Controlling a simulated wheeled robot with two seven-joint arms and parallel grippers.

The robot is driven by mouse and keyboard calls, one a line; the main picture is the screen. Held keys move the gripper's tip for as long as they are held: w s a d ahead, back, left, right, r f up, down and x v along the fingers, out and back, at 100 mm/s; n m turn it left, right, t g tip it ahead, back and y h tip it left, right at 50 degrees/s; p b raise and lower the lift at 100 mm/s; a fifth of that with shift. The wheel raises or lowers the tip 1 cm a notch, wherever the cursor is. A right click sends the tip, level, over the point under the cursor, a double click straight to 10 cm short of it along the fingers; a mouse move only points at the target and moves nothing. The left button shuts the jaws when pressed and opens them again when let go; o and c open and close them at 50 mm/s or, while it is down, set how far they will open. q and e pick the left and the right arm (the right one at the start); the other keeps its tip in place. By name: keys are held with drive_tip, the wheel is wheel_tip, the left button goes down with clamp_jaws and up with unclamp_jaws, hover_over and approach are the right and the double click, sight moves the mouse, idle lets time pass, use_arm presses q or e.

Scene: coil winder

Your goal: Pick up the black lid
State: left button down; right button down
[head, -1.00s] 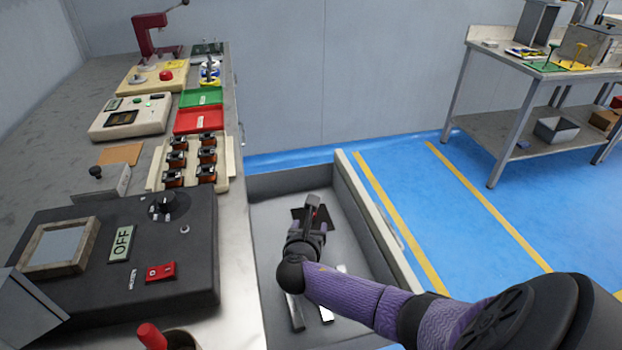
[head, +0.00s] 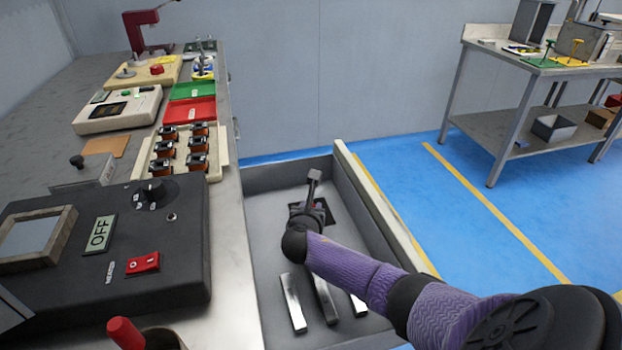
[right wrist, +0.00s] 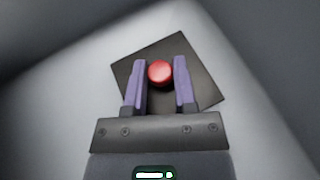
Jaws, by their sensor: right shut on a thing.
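The black lid (right wrist: 203,75) is a flat dark square with a round red knob (right wrist: 160,72) on top. In the right wrist view it sits turned at an angle against the pale grey drawer bottom. My right gripper (right wrist: 160,75) is shut on the red knob, one purple finger on each side. In the head view the lid (head: 328,213) is at the far part of the open drawer, partly hidden by my gripper (head: 314,207). I cannot tell whether the lid touches the drawer bottom. My left gripper is not in view.
The open grey drawer (head: 262,215) has walls around my right gripper. Several silver bars (head: 292,302) lie nearer in it. The bench on the left carries a black control box (head: 150,240), a tray of coils (head: 218,160) and a red tray (head: 190,110).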

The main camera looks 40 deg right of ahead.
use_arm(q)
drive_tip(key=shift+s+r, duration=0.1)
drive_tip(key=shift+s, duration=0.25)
